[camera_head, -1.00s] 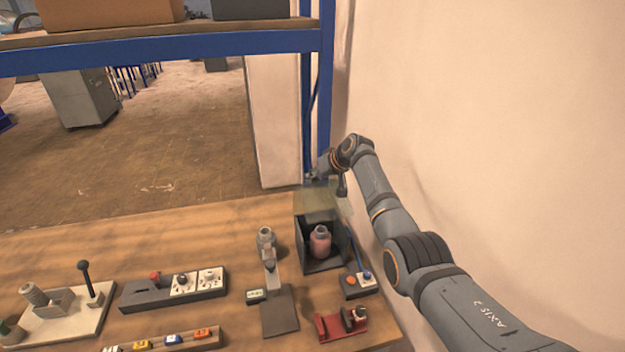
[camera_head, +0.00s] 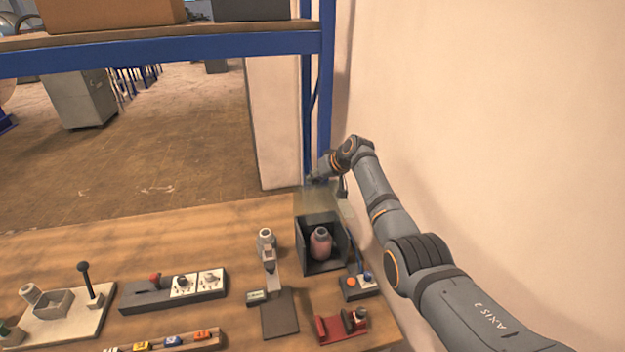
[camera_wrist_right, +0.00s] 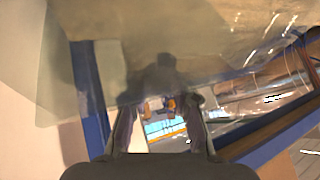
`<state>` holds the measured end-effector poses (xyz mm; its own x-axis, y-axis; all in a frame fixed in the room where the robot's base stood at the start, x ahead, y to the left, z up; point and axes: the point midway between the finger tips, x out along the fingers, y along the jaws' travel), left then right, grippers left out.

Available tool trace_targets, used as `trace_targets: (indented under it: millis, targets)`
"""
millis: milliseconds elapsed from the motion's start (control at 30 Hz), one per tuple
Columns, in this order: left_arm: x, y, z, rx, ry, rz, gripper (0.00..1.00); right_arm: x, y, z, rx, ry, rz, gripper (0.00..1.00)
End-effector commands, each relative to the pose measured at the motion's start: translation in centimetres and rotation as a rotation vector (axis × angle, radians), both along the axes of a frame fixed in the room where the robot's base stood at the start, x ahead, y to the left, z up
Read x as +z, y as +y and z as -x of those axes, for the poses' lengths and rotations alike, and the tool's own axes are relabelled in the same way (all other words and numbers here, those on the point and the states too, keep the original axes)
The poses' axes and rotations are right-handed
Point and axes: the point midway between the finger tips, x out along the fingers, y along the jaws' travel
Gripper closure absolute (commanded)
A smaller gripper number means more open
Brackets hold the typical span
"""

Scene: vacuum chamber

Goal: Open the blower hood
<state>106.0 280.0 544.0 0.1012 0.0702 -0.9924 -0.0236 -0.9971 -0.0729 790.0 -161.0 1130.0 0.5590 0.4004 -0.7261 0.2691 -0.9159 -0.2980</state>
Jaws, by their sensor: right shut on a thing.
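The blower hood is a dark open-fronted box (camera_head: 338,231) at the right end of the wooden bench, with a translucent panel (camera_head: 316,203) as its cover. The panel stands raised at the back of the box, and a pink bottle (camera_head: 320,244) shows inside. My right gripper (camera_head: 316,181) is at the panel's upper edge, small and partly blurred. In the right wrist view the panel (camera_wrist_right: 200,45) fills the top, and my right gripper's fingers (camera_wrist_right: 160,105) are shut on its edge; the exact contact is hard to see. My left gripper is not in view.
A blue shelf post (camera_head: 326,90) and the wall (camera_head: 480,130) stand close to my right arm. Left of the box is a grey stand (camera_head: 268,255); in front are a small switch box (camera_head: 352,290) and a red holder (camera_head: 330,326). The bench's back left is clear.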

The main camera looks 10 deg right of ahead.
Motion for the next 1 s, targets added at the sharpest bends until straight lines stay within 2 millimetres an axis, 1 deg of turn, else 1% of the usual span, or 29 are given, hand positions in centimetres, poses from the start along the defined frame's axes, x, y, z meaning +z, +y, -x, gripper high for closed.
trace_targets:
  millis: [33, 533, 567, 767, 1000]
  targets:
    - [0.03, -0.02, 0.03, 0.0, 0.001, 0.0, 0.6, 0.48, -0.48, -0.27, -0.008, -0.012, 0.006, 1.0]
    - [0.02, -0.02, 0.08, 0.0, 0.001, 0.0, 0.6, 0.49, -0.49, -0.27, -0.008, -0.012, 0.006, 1.0]
    - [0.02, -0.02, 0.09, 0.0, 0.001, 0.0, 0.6, 0.48, -0.49, -0.26, -0.008, -0.012, 0.006, 0.78]
    - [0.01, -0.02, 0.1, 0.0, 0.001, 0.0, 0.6, 0.32, -0.31, -0.17, -0.005, -0.008, 0.004, 0.51]
    - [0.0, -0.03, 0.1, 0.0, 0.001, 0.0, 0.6, 0.14, -0.13, -0.08, -0.002, -0.003, 0.002, 0.5]
